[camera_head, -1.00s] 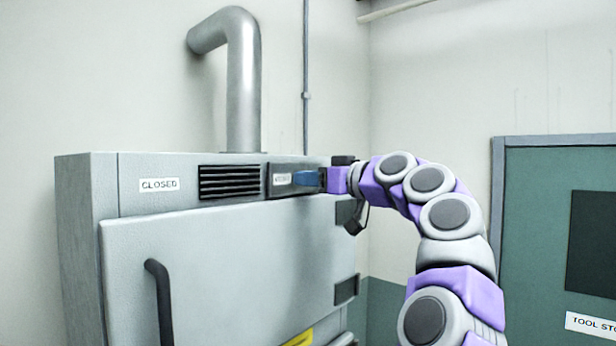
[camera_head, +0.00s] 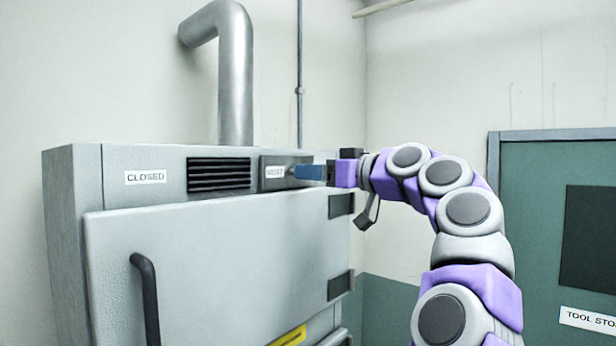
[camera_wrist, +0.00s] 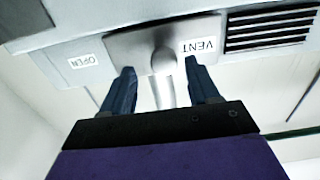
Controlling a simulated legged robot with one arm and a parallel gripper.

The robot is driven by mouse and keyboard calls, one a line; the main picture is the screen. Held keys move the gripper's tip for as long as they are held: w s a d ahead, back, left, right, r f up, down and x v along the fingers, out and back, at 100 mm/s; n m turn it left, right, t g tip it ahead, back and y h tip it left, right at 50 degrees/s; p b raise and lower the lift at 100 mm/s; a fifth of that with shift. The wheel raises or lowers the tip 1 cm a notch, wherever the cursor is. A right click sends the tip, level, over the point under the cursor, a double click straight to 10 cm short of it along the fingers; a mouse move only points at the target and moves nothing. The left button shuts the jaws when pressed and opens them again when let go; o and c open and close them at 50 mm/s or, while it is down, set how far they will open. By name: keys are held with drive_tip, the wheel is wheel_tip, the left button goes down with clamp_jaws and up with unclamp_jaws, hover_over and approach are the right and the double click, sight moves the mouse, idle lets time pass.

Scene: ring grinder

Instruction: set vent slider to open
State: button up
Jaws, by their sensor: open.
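The vent slider is a grey plate (camera_head: 270,184) with a VENT label on the cabinet's upper front, just right of the dark grille. In the wrist view, which is upside down, the plate (camera_wrist: 130,46) carries a rounded knob (camera_wrist: 163,58). The CLOSED label (camera_head: 146,177) is left of the grille; the OPEN label (camera_wrist: 82,61) is on the slider's other side. The slider sits at the OPEN-label side of the uncovered grille. My gripper (camera_head: 302,172) is open at the plate. Its blue fingers (camera_wrist: 159,68) lie either side of the knob in the picture; contact cannot be told.
The grey cabinet door (camera_head: 200,255) has a dark handle (camera_head: 147,300) and hinges at its right edge. The grille (camera_head: 220,174) is beside the slider. A metal pipe (camera_head: 235,90) rises behind the cabinet. A green door (camera_head: 545,190) stands at the right.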

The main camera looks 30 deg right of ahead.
drive_tip(key=b+v, duration=0.1)
drive_tip(key=v, duration=1.3)
drive_tip(key=shift+s+d+b, duration=0.2)
drive_tip(key=shift+d+b, duration=0.15)
drive_tip(key=shift+d, duration=0.05)
